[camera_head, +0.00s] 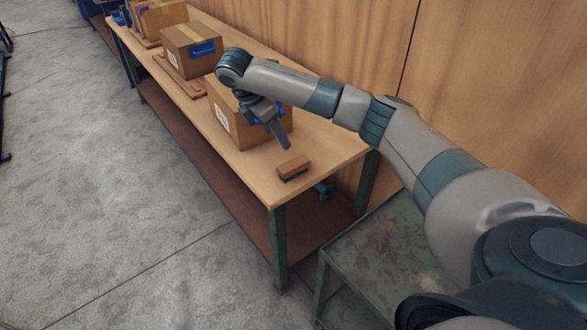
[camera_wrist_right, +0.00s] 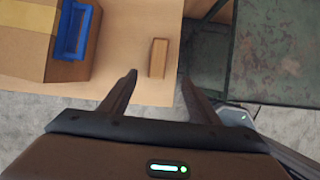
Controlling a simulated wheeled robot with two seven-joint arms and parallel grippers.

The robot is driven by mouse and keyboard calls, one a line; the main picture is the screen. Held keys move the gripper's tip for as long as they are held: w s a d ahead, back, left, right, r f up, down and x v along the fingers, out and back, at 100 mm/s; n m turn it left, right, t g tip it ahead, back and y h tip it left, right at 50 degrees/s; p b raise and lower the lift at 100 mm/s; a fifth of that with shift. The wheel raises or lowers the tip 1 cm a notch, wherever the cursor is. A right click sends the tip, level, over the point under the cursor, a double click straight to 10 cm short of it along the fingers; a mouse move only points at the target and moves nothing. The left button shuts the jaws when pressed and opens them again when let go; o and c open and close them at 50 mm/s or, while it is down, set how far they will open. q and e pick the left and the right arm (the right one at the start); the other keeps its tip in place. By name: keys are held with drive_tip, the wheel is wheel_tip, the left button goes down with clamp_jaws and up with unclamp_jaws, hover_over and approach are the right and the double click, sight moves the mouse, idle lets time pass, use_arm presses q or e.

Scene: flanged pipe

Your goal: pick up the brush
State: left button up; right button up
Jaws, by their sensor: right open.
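The brush (camera_head: 293,168) is a small brown wooden block with dark bristles under it. It lies on the near end of the wooden table (camera_head: 325,150). In the right wrist view the brush (camera_wrist_right: 158,58) shows ahead of the fingertips, between their lines. My right gripper (camera_head: 282,136) is above the table, up and slightly left of the brush in the head view. In the right wrist view my right gripper (camera_wrist_right: 158,75) is open with nothing between its fingers. My left gripper is in neither view.
A cardboard box (camera_head: 235,125) with a blue handle stands close beside the brush, partly behind my right gripper. More boxes (camera_head: 190,50) stand farther along the table. A lower green metal surface (camera_head: 385,250) lies past the table's near end.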

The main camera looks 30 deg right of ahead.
drive_tip(key=f, duration=0.1)
drive_tip(key=p, duration=0.1)
hover_over(294, 164)
drive_tip(key=a, duration=0.2)
wheel_tip(294, 164, down, 10)
drive_tip(key=shift+s+r, duration=0.1)
drive_tip(key=shift+r, duration=0.1)
drive_tip(key=shift+f, duration=0.35)
